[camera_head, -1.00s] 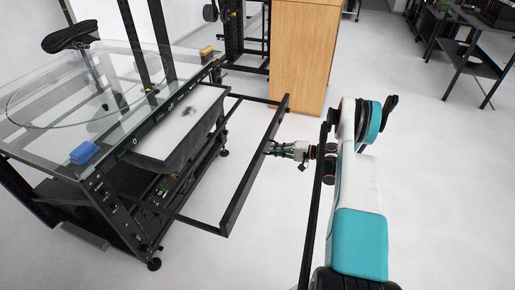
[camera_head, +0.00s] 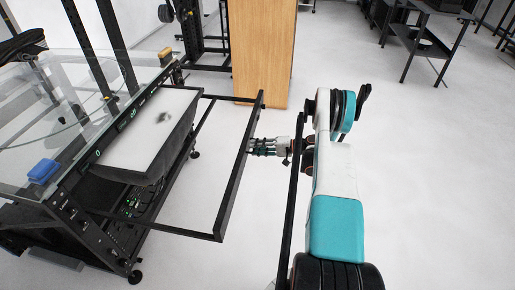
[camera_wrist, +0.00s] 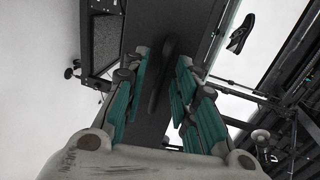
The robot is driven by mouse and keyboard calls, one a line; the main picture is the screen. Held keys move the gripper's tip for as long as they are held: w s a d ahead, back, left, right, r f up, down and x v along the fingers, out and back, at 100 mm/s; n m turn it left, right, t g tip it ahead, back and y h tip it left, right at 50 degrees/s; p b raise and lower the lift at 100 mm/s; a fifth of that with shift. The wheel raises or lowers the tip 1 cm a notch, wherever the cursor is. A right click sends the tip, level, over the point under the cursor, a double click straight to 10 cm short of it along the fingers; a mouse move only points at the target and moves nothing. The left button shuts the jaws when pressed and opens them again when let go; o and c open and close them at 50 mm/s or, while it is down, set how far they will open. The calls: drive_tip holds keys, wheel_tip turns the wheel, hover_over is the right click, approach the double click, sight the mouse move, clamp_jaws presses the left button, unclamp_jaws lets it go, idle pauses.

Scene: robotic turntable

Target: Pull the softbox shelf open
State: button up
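The softbox shelf is a white-topped dark box (camera_head: 158,128) on a black rectangular frame, whose front bar (camera_head: 236,170) stands well out from the glass-topped turntable table (camera_head: 40,125). My gripper (camera_head: 253,146) is at the outer side of this bar, near its middle. In the wrist view my teal fingers (camera_wrist: 163,80) lie on either side of a narrow dark handle (camera_wrist: 165,55) on the bar and converge close to it. They appear shut on it; the exact contact is partly hidden.
A blue block (camera_head: 43,171) lies on the glass top. A wooden cabinet (camera_head: 262,50) stands behind the frame's far end. Dark shelving (camera_head: 425,40) is at the back right. The floor to the right is clear.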

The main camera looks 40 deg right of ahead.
drive_tip(key=v, duration=1.2)
drive_tip(key=shift+w+r, duration=0.1)
idle(0.4)
